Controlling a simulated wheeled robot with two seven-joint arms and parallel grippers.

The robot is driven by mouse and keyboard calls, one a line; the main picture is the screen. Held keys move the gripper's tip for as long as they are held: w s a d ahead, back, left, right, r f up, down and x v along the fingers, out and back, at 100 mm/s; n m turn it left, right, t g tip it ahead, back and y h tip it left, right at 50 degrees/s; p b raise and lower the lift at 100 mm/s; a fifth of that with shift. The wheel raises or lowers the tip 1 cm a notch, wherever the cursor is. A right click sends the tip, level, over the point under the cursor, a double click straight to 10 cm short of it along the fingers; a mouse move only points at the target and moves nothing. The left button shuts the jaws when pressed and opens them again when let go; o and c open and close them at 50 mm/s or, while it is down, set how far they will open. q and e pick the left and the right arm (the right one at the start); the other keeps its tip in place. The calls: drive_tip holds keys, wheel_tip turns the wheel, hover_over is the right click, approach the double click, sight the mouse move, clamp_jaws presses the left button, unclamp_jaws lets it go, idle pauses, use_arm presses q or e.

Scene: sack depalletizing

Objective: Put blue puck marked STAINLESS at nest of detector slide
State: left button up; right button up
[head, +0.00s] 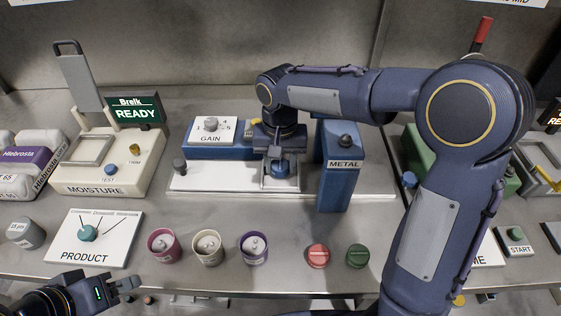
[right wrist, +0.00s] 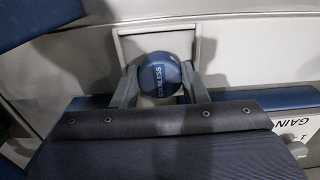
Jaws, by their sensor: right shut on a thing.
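The blue puck marked STAINLESS (right wrist: 160,75) sits between the two grey fingers of my right gripper (right wrist: 158,84), which is shut on it. In the head view the right gripper (head: 281,168) points down over the white detector slide (head: 225,181), between the GAIN block and the METAL post. The square-framed nest (head: 283,187) is at the slide's right end, partly hidden by the gripper. In the right wrist view the puck overlaps the nest's frame (right wrist: 203,36); I cannot tell whether it touches the nest floor. My left gripper (head: 124,290) is open and empty at the lower left.
The blue METAL post (head: 339,180) stands close right of the gripper, and the GAIN block (head: 212,130) close left. Several cups (head: 208,247), a red puck (head: 318,256) and a green puck (head: 357,256) stand in front. The MOISTURE unit (head: 104,172) is at left.

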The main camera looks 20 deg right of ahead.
drive_tip(key=shift+f, duration=0.15)
drive_tip(key=shift+f+b, duration=0.45)
drive_tip(key=shift+f, duration=0.05)
drive_tip(key=o, duration=1.1)
drive_tip(key=shift+c, duration=0.2)
drive_tip(key=shift+r+p, duration=0.55)
drive_tip(key=shift+r, duration=3.45)
